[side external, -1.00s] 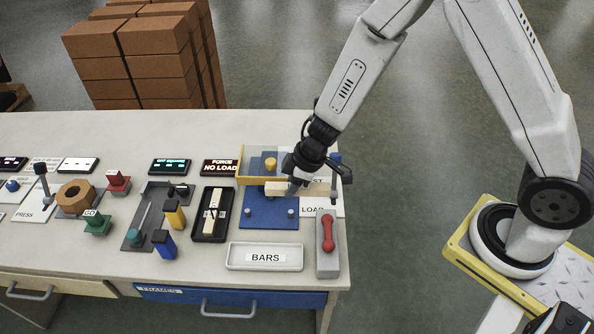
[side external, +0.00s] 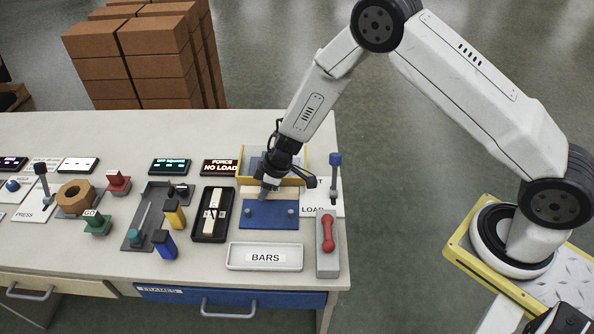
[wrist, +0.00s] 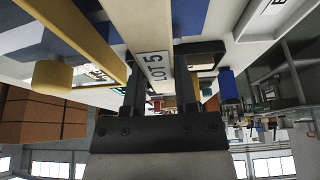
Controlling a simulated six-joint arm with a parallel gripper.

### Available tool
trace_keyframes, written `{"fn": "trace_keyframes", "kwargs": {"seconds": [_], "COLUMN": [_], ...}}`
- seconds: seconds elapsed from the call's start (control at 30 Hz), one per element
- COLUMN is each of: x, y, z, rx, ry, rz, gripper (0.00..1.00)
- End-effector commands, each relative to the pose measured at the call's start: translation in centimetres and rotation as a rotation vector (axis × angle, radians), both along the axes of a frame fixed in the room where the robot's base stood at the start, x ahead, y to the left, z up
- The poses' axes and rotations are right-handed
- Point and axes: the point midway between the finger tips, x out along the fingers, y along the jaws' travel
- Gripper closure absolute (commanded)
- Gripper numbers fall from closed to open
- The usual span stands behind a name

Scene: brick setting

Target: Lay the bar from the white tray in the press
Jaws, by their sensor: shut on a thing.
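The pale bar (side external: 290,192) is held crosswise in my gripper (side external: 268,189), over the blue base of the press (side external: 270,222). In the wrist view the bar (wrist: 153,62) runs between my gripper's fingers (wrist: 158,85) and carries a LOT 5 label. The yellow guard (side external: 306,163) of the press stands just behind the bar. My gripper hides part of the bar, and I cannot tell whether it touches the press. The white tray (side external: 235,264) marked BARS looks empty, in front of the press.
A black tray (side external: 202,236) with a pale piece is on the left. Several controls and coloured blocks fill the table further left.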

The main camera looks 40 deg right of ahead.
Motion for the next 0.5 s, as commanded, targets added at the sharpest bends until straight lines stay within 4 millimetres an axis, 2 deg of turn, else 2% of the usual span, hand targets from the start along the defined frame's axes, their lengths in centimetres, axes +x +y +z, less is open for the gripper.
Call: {"fn": "trace_keyframes", "kwargs": {"seconds": [0.27, 0.5], "x": [0.2, 0.5], "y": [0.0, 0.1], "z": [-0.4, -2.5], "rx": [0.000, 0.000], "ry": [0.001, 0.002], "rz": [0.001, -0.001], "gripper": [1.00, 1.00]}}
